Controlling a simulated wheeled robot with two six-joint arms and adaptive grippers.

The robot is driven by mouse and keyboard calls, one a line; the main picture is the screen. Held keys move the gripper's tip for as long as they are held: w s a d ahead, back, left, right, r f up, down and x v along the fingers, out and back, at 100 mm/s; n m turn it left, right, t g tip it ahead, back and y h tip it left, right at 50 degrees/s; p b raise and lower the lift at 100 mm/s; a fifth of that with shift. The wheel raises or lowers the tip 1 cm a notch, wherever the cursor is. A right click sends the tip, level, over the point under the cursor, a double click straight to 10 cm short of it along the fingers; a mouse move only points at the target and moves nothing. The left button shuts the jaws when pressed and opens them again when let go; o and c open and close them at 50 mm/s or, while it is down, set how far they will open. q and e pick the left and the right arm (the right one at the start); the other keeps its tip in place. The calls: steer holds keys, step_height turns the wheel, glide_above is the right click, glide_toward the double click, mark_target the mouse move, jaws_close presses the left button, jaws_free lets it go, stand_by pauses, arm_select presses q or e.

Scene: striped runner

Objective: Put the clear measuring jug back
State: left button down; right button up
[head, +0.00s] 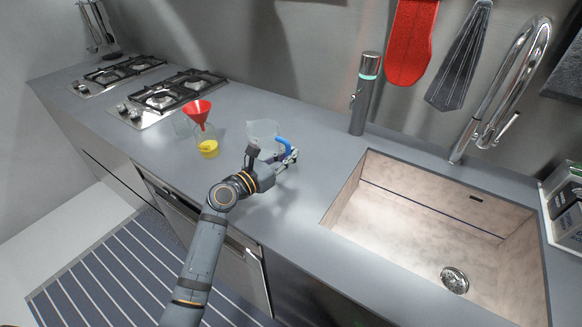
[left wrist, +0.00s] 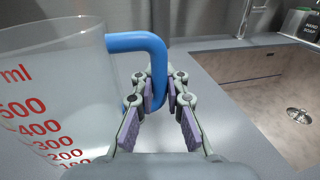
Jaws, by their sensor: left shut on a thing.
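The clear measuring jug (head: 262,131) is on or just above the grey counter, left of the sink; I cannot tell whether its base touches. It looks upright and empty. In the left wrist view the jug (left wrist: 55,95) fills the left side, with red "ml" marks, and its blue handle (left wrist: 138,41) reaches toward the fingers. My left gripper (head: 287,157) is at the handle side, and its purple-padded fingers (left wrist: 163,92) are shut on the handle. The gripper and wrist hide the jug's lower part in the head view. My right gripper is not in view.
A flask with yellow liquid (head: 208,148) holds a red funnel (head: 197,112) left of the jug. A gas hob (head: 160,100) lies farther left. A dark cylinder (head: 365,92) stands behind, right of the jug. The sink (head: 400,210) opens at right. Counter before the flask is clear.

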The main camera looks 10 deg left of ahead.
arm_select(q)
steer(key=shift+w+d+f, duration=0.15)
steer(key=shift+f, duration=0.15)
step_height(320, 180, down, 3)
steer(key=shift+w+f+b, duration=0.1)
steer(key=shift+b, duration=0.35)
steer(key=c, duration=1.4)
jaws_free()
steer(key=shift+o, duration=0.2)
steer(key=b+v, duration=0.1)
steer(key=v, duration=0.9)
steer(key=shift+s+a, duration=0.6)
steer(key=shift+s, duration=0.25)
